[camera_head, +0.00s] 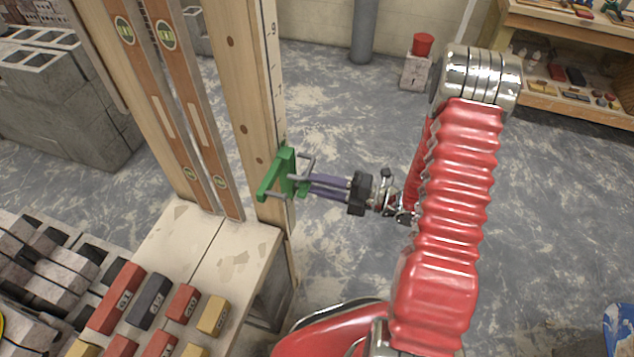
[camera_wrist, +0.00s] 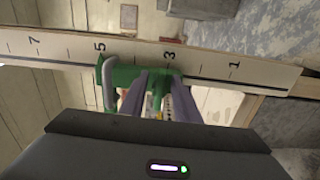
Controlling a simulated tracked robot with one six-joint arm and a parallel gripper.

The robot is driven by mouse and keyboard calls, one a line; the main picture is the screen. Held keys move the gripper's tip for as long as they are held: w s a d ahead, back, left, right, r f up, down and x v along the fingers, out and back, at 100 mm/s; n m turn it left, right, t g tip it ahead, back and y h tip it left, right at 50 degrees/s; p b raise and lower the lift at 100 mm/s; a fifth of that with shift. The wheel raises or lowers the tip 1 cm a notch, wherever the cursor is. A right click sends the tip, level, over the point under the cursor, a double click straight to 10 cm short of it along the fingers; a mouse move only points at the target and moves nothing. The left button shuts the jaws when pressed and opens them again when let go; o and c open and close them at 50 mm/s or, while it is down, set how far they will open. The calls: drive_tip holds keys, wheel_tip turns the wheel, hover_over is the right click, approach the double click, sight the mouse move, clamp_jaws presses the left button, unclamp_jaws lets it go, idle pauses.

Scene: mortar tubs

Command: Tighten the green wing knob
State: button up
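A green clamp (camera_head: 281,177) with a grey metal rod sits on the numbered wooden post (camera_head: 243,120). In the wrist view the clamp (camera_wrist: 122,76) lies across the post's scale, around the 3 to 5 marks. The green wing knob (camera_wrist: 158,88) seems to be the green part showing between my fingertips; its wings are largely hidden. My gripper (camera_head: 306,186) reaches the clamp from the right, with its two purple-grey fingers level. In the wrist view my gripper (camera_wrist: 161,76) has a finger on each side of the green part. I cannot tell whether they touch it.
Two spirit levels (camera_head: 169,105) lean left of the post. A pale-topped bench (camera_head: 205,245) stands below, with coloured numbered blocks (camera_head: 118,297) to its left. Grey concrete blocks (camera_head: 65,110) stand at the left. The floor right of the post is mostly open.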

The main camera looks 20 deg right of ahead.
drive_tip(key=shift+d, duration=0.2)
drive_tip(key=v, duration=1.3)
drive_tip(key=shift+s+d, duration=0.2)
idle(0.5)
